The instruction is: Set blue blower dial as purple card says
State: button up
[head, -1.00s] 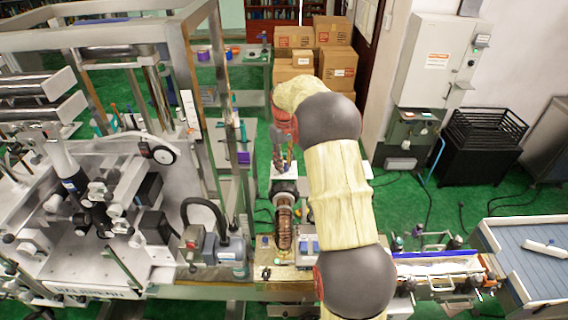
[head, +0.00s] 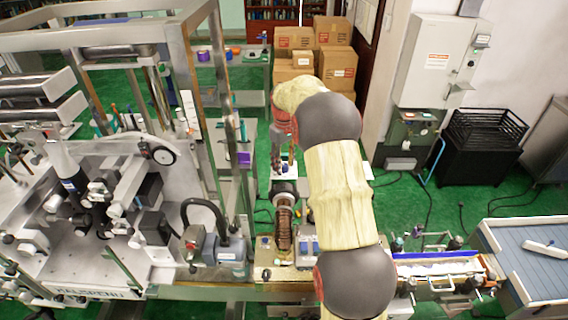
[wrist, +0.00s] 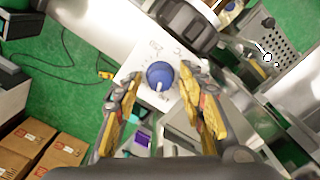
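The blue dial (wrist: 160,75) is a round knob on a white panel (wrist: 133,68) in the wrist view. A pale mark shows near its lower edge; the small print around it is too small to read. My gripper (wrist: 159,78) is open, its yellow-padded fingers on either side of the dial in the picture; I cannot tell whether they touch it. In the head view my gripper (head: 282,158) hangs above the white panel. A small purple item (head: 244,158) stands left of it, and a purple patch (wrist: 143,137) shows in the wrist view. I cannot tell whether either is the card; no writing is legible.
A metal machine frame (head: 215,120) stands close to the left of my gripper. A coiled hose part (head: 284,228) and a grey motor box (head: 225,252) are in front. Cardboard boxes (head: 337,65) are stacked behind.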

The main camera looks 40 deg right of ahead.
dwell(0.3)
notch_tip(320, 180, up, 12)
dwell(0.5)
jog(key=shift+w, duration=0.1)
dwell(0.4)
jog(key=m, duration=0.2)
send_over(285, 174)
notch_tip(285, 174, down, 5)
jog(key=s+a+f+t+b, duration=0.2)
jog(key=s+a+f+b, duration=0.4)
jog(key=s+a+b, duration=0.5)
jog(key=s+a+f+n+t+b, duration=0.1)
jog(key=s+a+f+t+b, duration=0.2)
jog(key=s+a+b, duration=0.9)
jog(key=shift+s+a+f+t, duration=0.3)
jog(key=shift+s+a+f, duration=1.4)
jog(key=shift+s+a, duration=1.9)
